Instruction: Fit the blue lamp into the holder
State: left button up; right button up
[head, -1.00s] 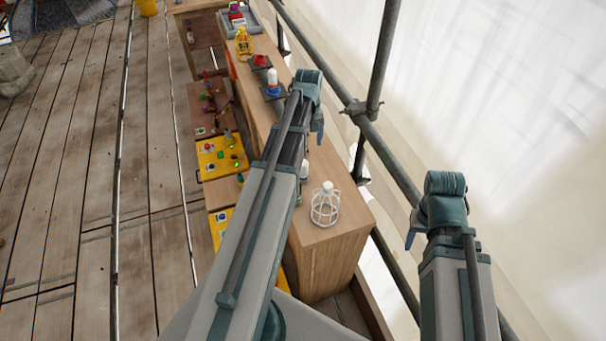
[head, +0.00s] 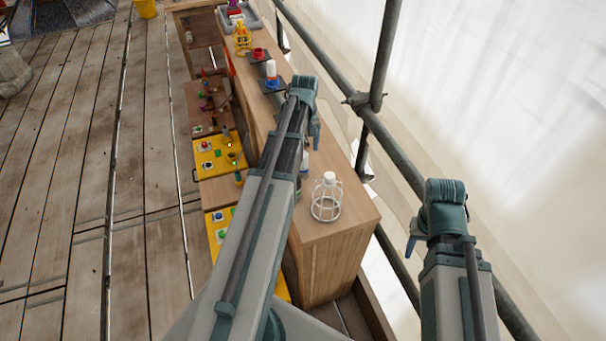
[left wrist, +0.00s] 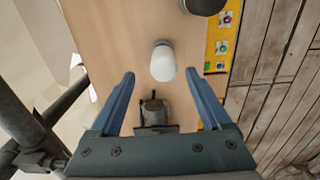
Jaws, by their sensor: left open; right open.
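A white-topped lamp with a blue base (head: 272,84) stands upright on a dark plate on the wooden counter, beyond my left gripper (head: 316,128). Another white piece with a bluish lower part (head: 305,163) stands nearer, partly hidden by my left arm. In the left wrist view, a white lamp with a bluish-grey rim (left wrist: 163,62) is near the open fingertips of my left gripper (left wrist: 159,74), apparently not held. A grey fitting on a dark square plate (left wrist: 152,108) shows between the fingers; I cannot tell whether it is the holder. My right gripper (head: 414,238) is open and empty, off the counter's right side.
A white wire-caged lamp (head: 327,198) stands at the counter's near end. A red piece (head: 258,54) and a yellow caged lamp (head: 242,38) stand farther back. Yellow panels (head: 215,160) line the left side. Scaffold poles (head: 372,115) run along the right.

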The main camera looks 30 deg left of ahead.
aim_at(303, 165)
pick_arm(q)
jog(key=shift+f, duration=0.3)
jog(key=f+b, duration=0.5)
jog(key=shift+s+a+f, duration=0.1)
jog(key=shift+s+f, duration=0.05)
jog(key=shift+s, duration=0.15)
grip_shut()
